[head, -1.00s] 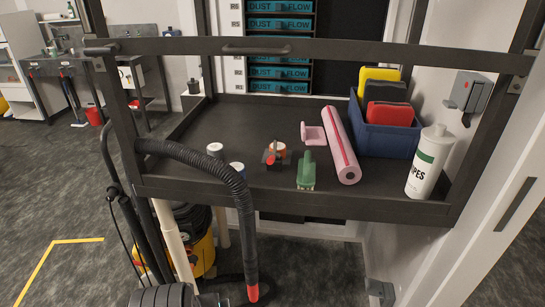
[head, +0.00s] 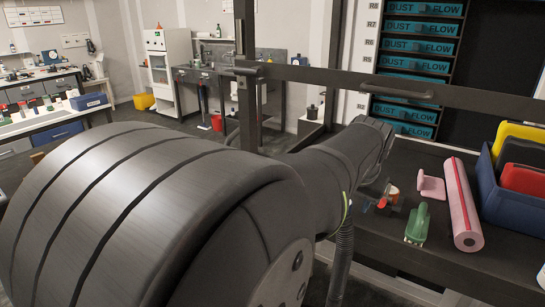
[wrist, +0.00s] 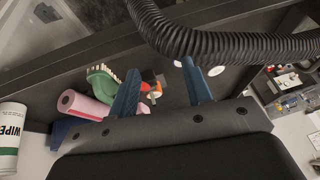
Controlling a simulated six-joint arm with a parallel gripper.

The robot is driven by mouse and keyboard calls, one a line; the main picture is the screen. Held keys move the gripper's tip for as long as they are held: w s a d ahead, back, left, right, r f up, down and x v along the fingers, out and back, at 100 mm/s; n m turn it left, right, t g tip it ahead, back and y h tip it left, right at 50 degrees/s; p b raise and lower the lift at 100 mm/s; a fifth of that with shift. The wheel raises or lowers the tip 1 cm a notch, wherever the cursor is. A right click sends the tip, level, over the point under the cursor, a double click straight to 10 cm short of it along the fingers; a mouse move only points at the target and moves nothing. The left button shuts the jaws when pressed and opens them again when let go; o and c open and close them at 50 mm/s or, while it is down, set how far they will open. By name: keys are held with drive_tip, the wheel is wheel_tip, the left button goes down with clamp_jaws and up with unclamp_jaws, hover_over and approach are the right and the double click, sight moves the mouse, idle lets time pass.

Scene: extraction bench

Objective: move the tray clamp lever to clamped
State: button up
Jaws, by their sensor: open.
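A small clamp (head: 384,199) with a red lever and dark base is on the dark bench, left of the green brush. An orange-and-white round item is against it. In the wrist view, the clamp (wrist: 158,87) appears between the fingers and beyond them, partly overlapped by neighbouring items. The lever's exact position is too small to tell. My gripper (wrist: 160,68) shows two blue fingers spread apart with nothing held between them.
A green brush (head: 417,224), pink holder (head: 431,186) and pink roll (head: 463,205) lie right of the clamp. A blue bin (head: 510,205) stands farther right. A black ribbed hose (wrist: 230,48) crosses near the fingers. A dark rail (head: 400,87) spans above the bench.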

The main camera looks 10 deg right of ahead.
drive_tip(key=m, duration=0.1)
approach(384, 199)
wheel_tip(384, 199, down, 2)
drive_tip(key=shift+m, duration=0.3)
drive_tip(key=x, duration=0.8)
drive_tip(key=shift+w+d+r, duration=0.1)
drive_tip(key=shift+w+r, duration=0.05)
drive_tip(key=shift+w, duration=0.15)
clamp_jaws()
